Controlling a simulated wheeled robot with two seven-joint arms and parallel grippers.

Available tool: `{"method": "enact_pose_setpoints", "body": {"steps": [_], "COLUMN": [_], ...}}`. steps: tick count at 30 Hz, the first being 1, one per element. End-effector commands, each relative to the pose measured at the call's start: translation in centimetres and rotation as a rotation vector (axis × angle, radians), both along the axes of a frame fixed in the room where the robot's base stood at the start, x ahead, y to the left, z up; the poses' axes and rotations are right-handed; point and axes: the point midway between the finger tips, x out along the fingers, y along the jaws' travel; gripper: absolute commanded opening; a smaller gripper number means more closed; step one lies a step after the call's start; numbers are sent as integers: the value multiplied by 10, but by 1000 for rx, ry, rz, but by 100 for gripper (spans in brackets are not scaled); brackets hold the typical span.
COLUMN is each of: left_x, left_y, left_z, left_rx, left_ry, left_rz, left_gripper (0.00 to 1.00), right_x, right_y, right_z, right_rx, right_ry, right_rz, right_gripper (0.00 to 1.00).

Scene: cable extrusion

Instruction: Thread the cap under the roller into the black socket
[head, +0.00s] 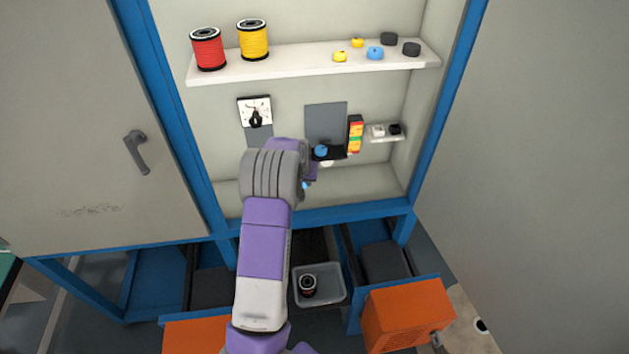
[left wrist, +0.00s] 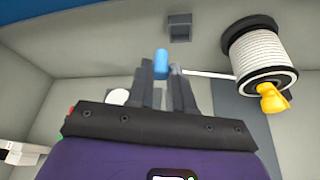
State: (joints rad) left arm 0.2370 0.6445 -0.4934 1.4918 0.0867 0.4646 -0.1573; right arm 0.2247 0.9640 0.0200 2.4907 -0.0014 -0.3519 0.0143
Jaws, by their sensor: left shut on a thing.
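My left gripper (left wrist: 161,76) is shut on a small blue cap (left wrist: 161,62), which sticks out past its fingertips in the left wrist view. A thin white line, apparently the cable, runs from the fingertips toward a white-wound spool (left wrist: 260,55) with a yellow piece (left wrist: 272,97) on its end. A dark square block (left wrist: 179,27) with a recess is on the wall beyond the cap, apart from it; I cannot tell whether it is the black socket. A white round piece (left wrist: 118,97), possibly the roller, is left of the fingers. In the head view, my wrist hides the fingertips.
The upper shelf (head: 300,65) carries a red spool (head: 208,49), a yellow spool (head: 253,40) and several small caps. A dial (head: 255,111) and a red-yellow-green block (head: 355,134) are in the cabinet.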

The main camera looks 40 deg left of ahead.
Motion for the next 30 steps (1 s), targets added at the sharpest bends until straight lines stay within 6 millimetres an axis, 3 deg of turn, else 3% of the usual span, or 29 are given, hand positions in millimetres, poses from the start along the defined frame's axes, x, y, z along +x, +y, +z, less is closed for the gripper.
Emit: {"method": "enact_pose_setpoints", "body": {"steps": [7, 16, 30], "left_x": [-13, -12, -11], "left_y": [25, 22, 22], "left_z": [-18, -48, -53], "left_rx": [-1, -1, -1], "left_ry": [2, 2, 2], "left_rz": [1, -1, -1], "left_gripper": [0, 0, 0], "right_x": [0, 0, 0], "right_y": [0, 0, 0], "right_z": [-21, -43, -46], "right_rx": [0, 0, 0], "right_ry": [0, 1, 0], "right_rz": [0, 0, 0], "right_gripper": [48, 48, 48]}}
